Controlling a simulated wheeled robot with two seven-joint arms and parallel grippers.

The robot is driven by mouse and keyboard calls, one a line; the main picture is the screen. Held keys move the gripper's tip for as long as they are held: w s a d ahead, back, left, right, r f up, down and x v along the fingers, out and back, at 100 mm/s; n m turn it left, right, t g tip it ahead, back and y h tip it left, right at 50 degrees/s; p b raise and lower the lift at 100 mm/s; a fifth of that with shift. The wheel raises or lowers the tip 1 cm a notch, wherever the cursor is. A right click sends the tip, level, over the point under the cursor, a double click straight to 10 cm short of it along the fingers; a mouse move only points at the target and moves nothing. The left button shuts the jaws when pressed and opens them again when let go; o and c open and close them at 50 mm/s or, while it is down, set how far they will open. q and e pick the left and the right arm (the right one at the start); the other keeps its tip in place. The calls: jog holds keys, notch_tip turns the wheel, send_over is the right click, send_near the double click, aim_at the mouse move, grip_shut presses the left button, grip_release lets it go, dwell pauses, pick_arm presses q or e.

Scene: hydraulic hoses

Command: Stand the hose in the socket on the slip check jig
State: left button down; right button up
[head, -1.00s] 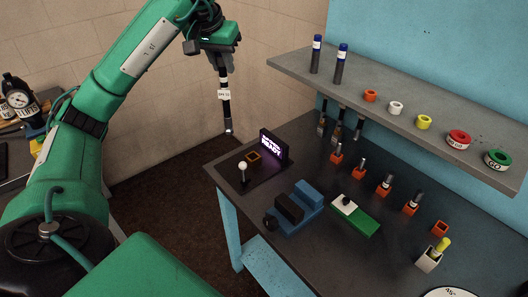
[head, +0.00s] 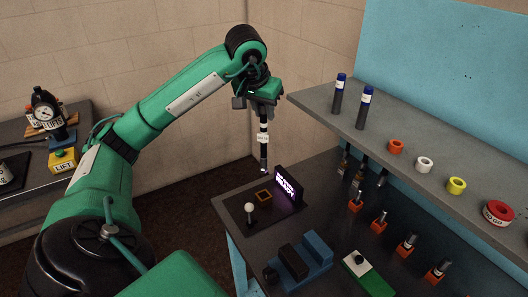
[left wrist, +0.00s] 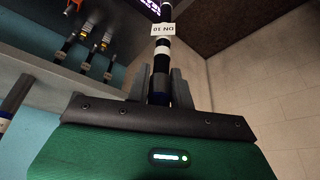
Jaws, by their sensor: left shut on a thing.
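My left gripper (head: 260,101) is shut on a black hose (head: 264,138) with a white tag and a metal lower end. The hose hangs about upright, its lower end in the air near the table's far left corner. In the left wrist view the hose (left wrist: 161,75) runs up from between the fingers, with its tag reading "DN 10". The slip check jig (head: 245,208) is a dark plate with an orange-rimmed square socket (head: 264,196), a white-knobbed lever and a lit display (head: 288,186) reading "READY". The hose end is apart from the socket. My right gripper is out of view.
A grey shelf (head: 380,135) holds two blue-capped hoses and several coloured rings to the right of my gripper. A blue and black block (head: 300,258), a green and white block (head: 366,272) and several orange holders stand on the table.

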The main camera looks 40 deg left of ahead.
aim_at(262, 148)
pick_arm(q)
notch_tip(262, 148, down, 10)
jog(key=shift+r+p, duration=0.1)
jog(key=shift+p, duration=0.65)
jog(key=shift+f+p, duration=0.4)
jog(key=shift+f, duration=1.45)
jog(key=shift+f, duration=0.2)
jog(key=c, duration=1.2)
grip_release()
jog(key=shift+c, duration=0.2)
jog(key=shift+r, duration=0.1)
